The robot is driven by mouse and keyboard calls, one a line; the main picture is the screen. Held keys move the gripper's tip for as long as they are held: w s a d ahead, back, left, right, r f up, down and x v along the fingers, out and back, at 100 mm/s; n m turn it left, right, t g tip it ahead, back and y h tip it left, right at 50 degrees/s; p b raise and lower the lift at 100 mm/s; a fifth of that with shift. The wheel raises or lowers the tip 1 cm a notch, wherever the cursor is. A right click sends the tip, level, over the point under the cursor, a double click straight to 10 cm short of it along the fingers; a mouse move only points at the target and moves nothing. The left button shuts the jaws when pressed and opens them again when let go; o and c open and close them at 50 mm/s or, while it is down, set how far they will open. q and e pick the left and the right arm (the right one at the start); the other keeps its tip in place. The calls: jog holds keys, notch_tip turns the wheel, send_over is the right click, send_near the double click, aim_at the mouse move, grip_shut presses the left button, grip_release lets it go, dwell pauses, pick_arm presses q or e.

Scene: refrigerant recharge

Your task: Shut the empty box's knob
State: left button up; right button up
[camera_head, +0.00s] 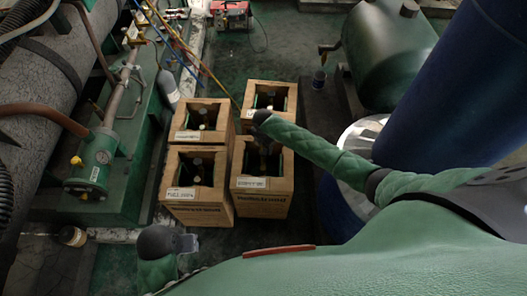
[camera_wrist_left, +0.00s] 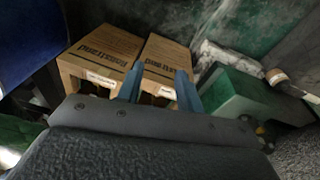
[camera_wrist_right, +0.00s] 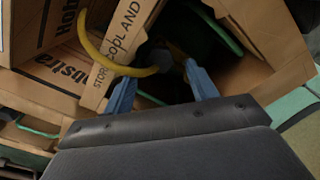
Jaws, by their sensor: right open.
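Several open wooden boxes stand in a two-by-two block in the head view, each with a cylinder top inside. I cannot read which label says empty. My right gripper (camera_head: 264,146) is over the front right box (camera_head: 262,203), pointing down into its opening. In the right wrist view its blue fingers (camera_wrist_right: 160,75) are apart, with a dark, blurred knob-like part (camera_wrist_right: 161,58) between and beyond them. I cannot tell whether they touch it. My left gripper (camera_wrist_left: 158,88) is open and empty, above the floor in front of the boxes; two box sides (camera_wrist_left: 105,50) show beyond it.
A yellow hose (camera_wrist_right: 105,62) curves beside the right fingers. Coloured hoses (camera_head: 190,55) hang behind the back left box. A green machine with pipes (camera_head: 100,150) stands at the left. A green tank (camera_head: 385,50) and a blue cylinder (camera_head: 450,85) are at the right.

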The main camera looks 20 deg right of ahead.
aim_at(264, 150)
jog(key=shift+f, duration=0.45)
jog(key=shift+f+b, duration=0.3)
jog(key=shift+b, duration=0.25)
jog(key=shift+f+b, duration=0.8)
jog(key=shift+f, duration=0.05)
pick_arm(q)
jog(key=shift+w+d+f+t+h, duration=0.15)
jog(key=shift+d+f+t+h, duration=0.05)
jog(key=shift+d, duration=0.55)
jog(key=shift+w+d+f+t+h, duration=0.15)
jog(key=shift+d+f+t+h, duration=0.05)
jog(key=shift+d, duration=0.5)
pick_arm(e)
jog(key=shift+f, duration=0.1)
jog(key=c, duration=1)
